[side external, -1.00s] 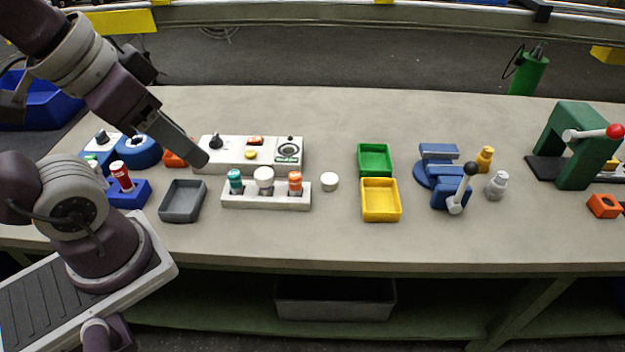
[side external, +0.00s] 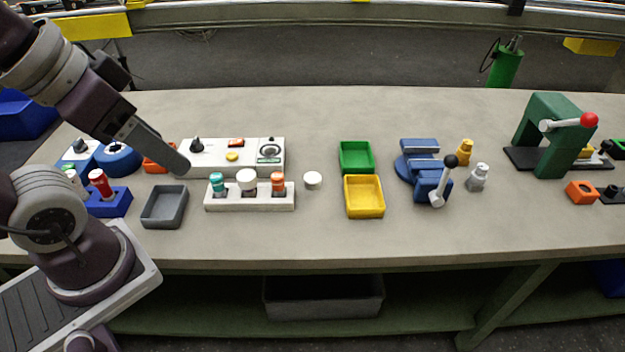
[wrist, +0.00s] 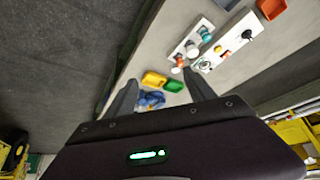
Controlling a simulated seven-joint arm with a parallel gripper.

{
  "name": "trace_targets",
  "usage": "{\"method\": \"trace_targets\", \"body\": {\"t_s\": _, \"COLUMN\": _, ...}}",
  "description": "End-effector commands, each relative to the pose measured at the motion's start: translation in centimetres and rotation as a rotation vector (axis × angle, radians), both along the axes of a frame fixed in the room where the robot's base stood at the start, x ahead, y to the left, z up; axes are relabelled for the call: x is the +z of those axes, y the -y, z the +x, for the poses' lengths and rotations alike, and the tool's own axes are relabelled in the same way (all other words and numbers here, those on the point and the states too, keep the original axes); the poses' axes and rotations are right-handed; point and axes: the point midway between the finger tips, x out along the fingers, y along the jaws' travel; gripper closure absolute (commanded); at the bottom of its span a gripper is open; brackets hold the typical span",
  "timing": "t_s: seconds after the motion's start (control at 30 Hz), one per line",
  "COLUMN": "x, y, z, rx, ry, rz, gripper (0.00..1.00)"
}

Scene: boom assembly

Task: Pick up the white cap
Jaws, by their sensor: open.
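A small round white cap (side external: 312,180) lies loose on the bench, just right of a white rack (side external: 222,202). The rack holds a teal-topped piece (side external: 217,181), a white-topped piece (side external: 246,178) and an orange-topped piece (side external: 278,181) in a row. My gripper (side external: 182,168) is above the bench, left of the rack and clear of the loose cap. In the wrist view my gripper (wrist: 162,92) has its two fingers apart with nothing held between them.
A grey tray (side external: 148,221) stands left of the rack, with a control box (side external: 215,160) behind it. Green (side external: 357,170) and yellow (side external: 380,212) trays stand right of the cap, then a blue vise (side external: 418,165) and a green press (side external: 530,150). Bench in front of the rack is clear.

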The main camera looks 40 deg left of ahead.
Motion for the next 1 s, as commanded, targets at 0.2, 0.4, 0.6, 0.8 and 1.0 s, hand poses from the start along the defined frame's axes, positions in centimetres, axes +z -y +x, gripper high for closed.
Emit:
{"method": "trace_targets", "body": {"t_s": 0.2, "x": 1.4, "y": -0.4, "z": 4.6, "rx": -0.202, "ry": -0.069, "rz": 0.117, "gripper": 0.37}}
{"method": "trace_targets", "body": {"t_s": 0.4, "x": -0.4, "y": -1.8, "z": 17.5, "rx": -0.768, "ry": -0.224, "rz": 0.342, "gripper": 0.37}}
{"method": "trace_targets", "body": {"t_s": 0.6, "x": -10.8, "y": -4.0, "z": 29.3, "rx": -1.402, "ry": -0.326, "rz": 0.457, "gripper": 0.37}}
{"method": "trace_targets", "body": {"t_s": 0.8, "x": -21.1, "y": -5.5, "z": 33.9, "rx": -1.825, "ry": -0.330, "rz": 0.478, "gripper": 0.37}}
{"method": "trace_targets", "body": {"t_s": 1.0, "x": -24.5, "y": -5.7, "z": 34.4, "rx": -1.922, "ry": -0.322, "rz": 0.479, "gripper": 0.37}}
